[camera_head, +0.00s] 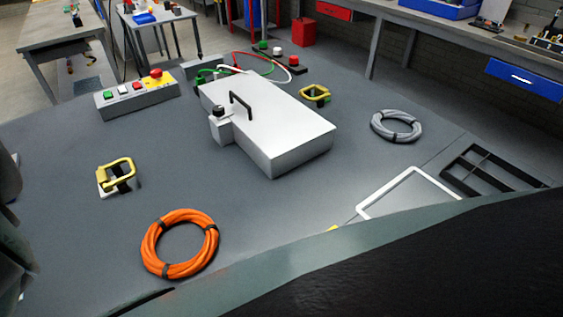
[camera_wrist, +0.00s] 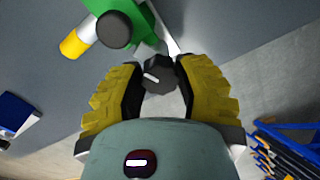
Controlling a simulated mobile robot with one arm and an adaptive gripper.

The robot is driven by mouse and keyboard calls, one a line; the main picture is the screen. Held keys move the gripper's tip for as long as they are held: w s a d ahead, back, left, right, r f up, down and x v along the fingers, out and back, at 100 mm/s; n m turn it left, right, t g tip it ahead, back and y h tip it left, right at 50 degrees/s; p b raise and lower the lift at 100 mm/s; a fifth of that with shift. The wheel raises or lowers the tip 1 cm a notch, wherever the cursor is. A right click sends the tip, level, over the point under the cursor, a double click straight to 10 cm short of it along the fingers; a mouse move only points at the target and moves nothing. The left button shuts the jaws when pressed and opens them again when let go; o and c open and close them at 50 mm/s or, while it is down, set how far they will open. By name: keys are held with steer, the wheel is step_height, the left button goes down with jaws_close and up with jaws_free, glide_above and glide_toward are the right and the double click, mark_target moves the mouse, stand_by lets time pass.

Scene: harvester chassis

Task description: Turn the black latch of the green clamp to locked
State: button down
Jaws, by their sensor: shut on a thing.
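In the wrist view my gripper (camera_wrist: 160,82) has its two yellow-and-black fingers closed on either side of a small black latch (camera_wrist: 160,72). The latch is a dark knob with a short white mark on its face, tilted in the picture. The green clamp (camera_wrist: 146,14) is at the top of the wrist view, just beyond the fingertips, with a black round knob (camera_wrist: 115,30) and a yellow-tipped silver cylinder (camera_wrist: 76,44) beside it. Part of the clamp is cut off by the frame edge. I cannot make out the green clamp or my gripper in the head view.
The head view shows a grey deck with a white box (camera_head: 290,130), an orange cable coil (camera_head: 180,243), a grey coil (camera_head: 396,127), a button panel (camera_head: 138,98) and two yellow-handled clamps (camera_head: 122,165) (camera_head: 315,92). Bare deck lies between them. Blue items (camera_wrist: 290,140) show low right in the wrist view.

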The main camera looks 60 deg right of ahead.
steer(key=shift+f+m+b, duration=0.15)
steer(key=shift+m+b, duration=0.85)
steer(key=shift+m, duration=1)
steer(key=c, duration=0.6)
jaws_free()
steer(key=shift+d+r, duration=0.1)
steer(key=shift+r, duration=6.05)
